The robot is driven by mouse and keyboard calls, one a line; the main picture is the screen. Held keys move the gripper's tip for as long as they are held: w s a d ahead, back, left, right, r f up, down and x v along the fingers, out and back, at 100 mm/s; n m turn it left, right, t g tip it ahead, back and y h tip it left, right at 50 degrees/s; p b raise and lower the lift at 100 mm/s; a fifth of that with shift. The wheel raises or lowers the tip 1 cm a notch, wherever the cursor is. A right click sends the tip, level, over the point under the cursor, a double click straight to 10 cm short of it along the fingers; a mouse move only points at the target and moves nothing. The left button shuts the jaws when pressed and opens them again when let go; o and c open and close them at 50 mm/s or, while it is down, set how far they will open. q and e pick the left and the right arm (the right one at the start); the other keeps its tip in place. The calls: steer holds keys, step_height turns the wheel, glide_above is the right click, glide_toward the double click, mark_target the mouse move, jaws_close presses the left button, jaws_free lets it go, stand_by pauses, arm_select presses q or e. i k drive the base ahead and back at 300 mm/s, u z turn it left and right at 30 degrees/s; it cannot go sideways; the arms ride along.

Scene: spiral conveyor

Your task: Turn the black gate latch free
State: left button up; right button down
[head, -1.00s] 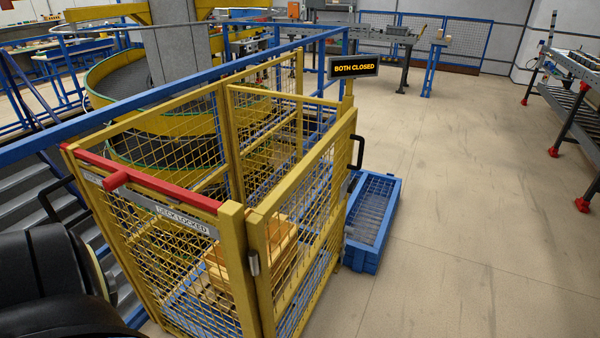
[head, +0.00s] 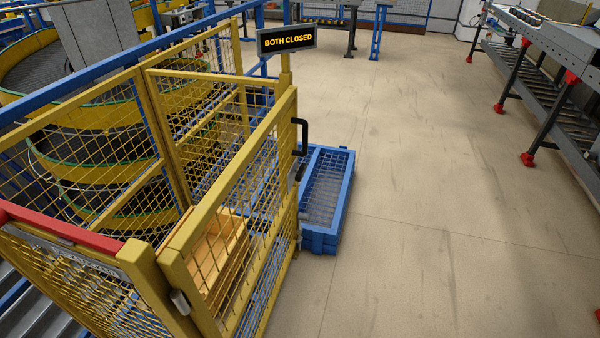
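A yellow mesh gate (head: 245,215) stands shut on the right side of a yellow mesh cage. A black D-shaped handle (head: 303,137) sticks out from the upper far end of the gate. A small grey and dark fitting (head: 300,172) sits just below it; I cannot tell whether this or the handle is the latch. A sign (head: 288,40) above the gate post reads "BOTH CLOSED". Neither of my grippers is in view.
A blue-framed grated step (head: 322,240) stands on the floor right of the gate. A wooden crate (head: 215,250) is inside the cage. A red bar (head: 65,230) tops the near panel. Roller conveyors (head: 545,105) stand at the right. Open floor (head: 430,190) lies between.

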mark_target(300, 171)
steer(key=z, duration=0.4)
steer(key=k, duration=0.95)
steer(key=z, duration=1.2)
steer(key=i, duration=2.75)
steer(key=u, duration=0.8)
steer(key=i, duration=1.45)
steer(key=u, duration=1.85)
steer(key=i, duration=0.65)
steer(key=u, duration=0.4)
